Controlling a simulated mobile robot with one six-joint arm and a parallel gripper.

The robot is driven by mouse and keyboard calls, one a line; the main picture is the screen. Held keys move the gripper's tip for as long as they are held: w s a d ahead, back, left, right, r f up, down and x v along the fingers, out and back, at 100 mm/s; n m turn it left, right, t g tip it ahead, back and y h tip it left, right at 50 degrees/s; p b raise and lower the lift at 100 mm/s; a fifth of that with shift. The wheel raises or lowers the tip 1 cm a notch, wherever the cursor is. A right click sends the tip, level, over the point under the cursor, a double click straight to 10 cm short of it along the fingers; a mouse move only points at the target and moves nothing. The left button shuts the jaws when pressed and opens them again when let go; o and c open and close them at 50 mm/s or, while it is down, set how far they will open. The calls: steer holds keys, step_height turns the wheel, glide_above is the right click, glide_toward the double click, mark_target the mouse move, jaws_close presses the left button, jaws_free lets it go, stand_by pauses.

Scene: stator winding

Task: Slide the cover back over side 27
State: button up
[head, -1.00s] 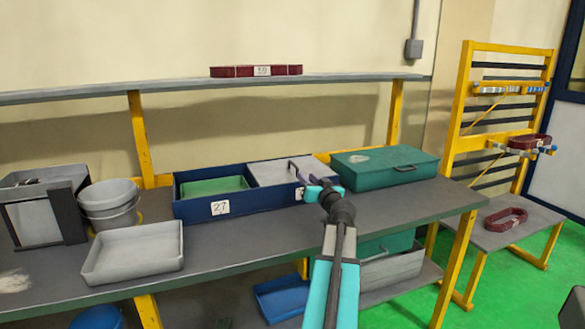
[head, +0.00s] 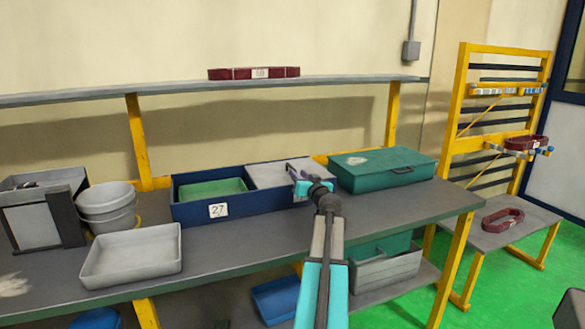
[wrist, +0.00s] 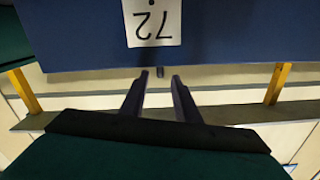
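The blue box (head: 190,214) on the bench has two sides. The left side, labelled 27 (head: 217,210), is uncovered and shows a green inside (head: 215,187). The grey cover (head: 268,174) lies over the right side. My gripper (head: 298,180) is at the cover's front right part, overlapping the box's front wall in the head view. In the wrist view my gripper (wrist: 160,75) has its fingers apart, with a small dark piece between the tips, too small to identify. The blue wall with a number label (wrist: 152,22) is just beyond. The cover's handle is mostly hidden.
A green lidded case (head: 384,168) stands close to the right of the box. A grey tray (head: 131,256) and stacked grey tubs (head: 107,205) are on the left. A shelf (head: 340,79) with a red coil (head: 253,73) runs above.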

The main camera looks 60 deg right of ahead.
steer(key=shift+p+x, duration=0.65)
steer(key=shift+x, duration=3.2)
steer(key=shift+c, duration=0.5)
